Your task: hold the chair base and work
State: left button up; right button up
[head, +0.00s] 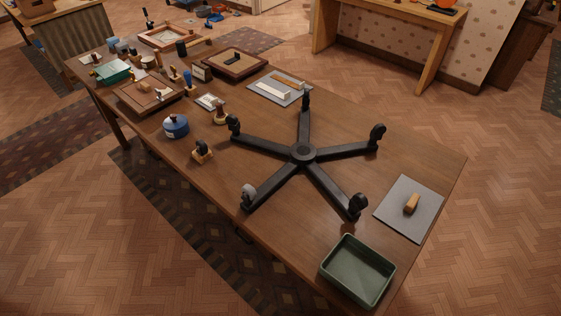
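A black star-shaped chair base (303,153) lies on the wooden table (420,157), with several arms spreading from a round central hub. Casters stand at the arm ends. The caster at the lower left (248,194) looks greyer than the black ones, such as the right caster (377,134) and the lower right caster (357,205). Neither of my grippers is in view, and nothing is seen touching the base.
An empty green tray (326,272) sits at the near corner. A grey mat (423,222) with a wooden block (411,203) lies to the right. A blue pot (175,126), framed boards and small items crowd the left. Bare tabletop surrounds the base's right side.

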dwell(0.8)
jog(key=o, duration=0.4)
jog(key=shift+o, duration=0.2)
